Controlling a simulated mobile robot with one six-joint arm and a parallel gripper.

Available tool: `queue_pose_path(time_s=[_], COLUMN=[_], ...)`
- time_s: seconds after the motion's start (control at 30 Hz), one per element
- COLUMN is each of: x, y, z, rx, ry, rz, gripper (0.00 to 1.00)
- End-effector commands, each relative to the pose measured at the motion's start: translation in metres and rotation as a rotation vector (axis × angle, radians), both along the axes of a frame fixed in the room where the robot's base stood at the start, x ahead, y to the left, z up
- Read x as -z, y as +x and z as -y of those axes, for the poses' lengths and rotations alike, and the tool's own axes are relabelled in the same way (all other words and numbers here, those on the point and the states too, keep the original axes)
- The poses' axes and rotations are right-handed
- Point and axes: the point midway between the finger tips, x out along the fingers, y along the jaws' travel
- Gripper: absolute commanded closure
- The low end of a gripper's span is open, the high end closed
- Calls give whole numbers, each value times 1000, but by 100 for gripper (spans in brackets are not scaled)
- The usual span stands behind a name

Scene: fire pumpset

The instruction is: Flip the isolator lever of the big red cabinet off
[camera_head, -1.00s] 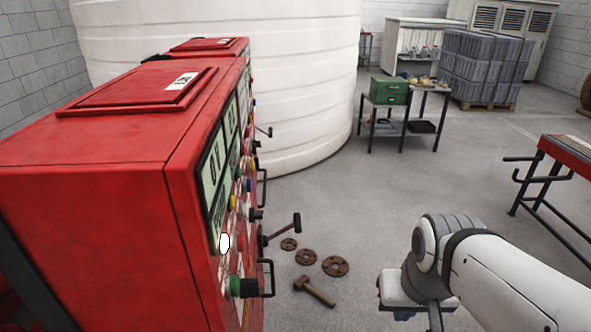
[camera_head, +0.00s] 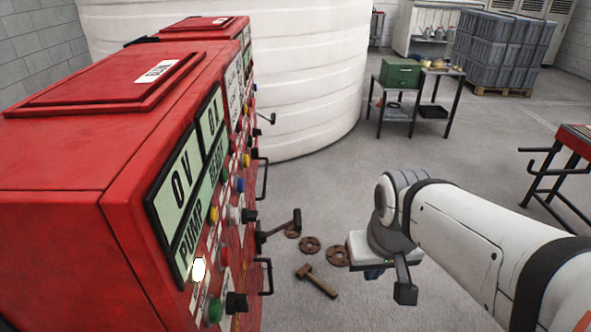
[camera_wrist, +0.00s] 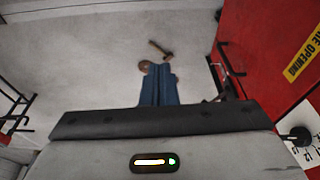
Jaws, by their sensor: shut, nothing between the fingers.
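The big red cabinet (camera_head: 75,160) fills the left of the head view, its front panel facing right. A black lever (camera_head: 280,229), which looks like the isolator lever, sticks out from its front, its block-shaped end raised toward the right. My gripper (camera_head: 374,273) is to the right of the lever, apart from it; its fingers are mostly hidden under my wrist. In the wrist view its blue fingers (camera_wrist: 159,85) are together and empty, pointing over the floor. The red cabinet (camera_wrist: 265,45) is at the right there, with a yellow warning label. I cannot surely tell the lever there.
Black door handles (camera_head: 267,276) protrude from the cabinet front. A hammer (camera_head: 318,281) and rusty flanges (camera_head: 309,245) lie on the floor. A second red cabinet (camera_head: 205,28) and a white tank (camera_head: 310,80) stand behind.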

Motion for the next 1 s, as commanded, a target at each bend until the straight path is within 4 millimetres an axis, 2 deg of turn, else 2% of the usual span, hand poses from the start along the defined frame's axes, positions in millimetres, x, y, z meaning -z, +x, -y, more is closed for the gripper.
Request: queue_pose_path(time_s=[0.03,0.17,0.33,0.5,0.7,0.83,1.0], x=[-6,-23,-41,-49,-45,-39,-33], y=[10,47,105,162,222,249,268], z=[-14,-26,-47,-72,-104,-122,-136], rx=[-52,-240,-540,-841,-1182,-1356,-1487], ry=[-4,-20,-38,-47,-46,-44,-40], rz=[-9,-33,-59,-75,-76,-68,-57], gripper=[100,100,100,100,100,100,100])
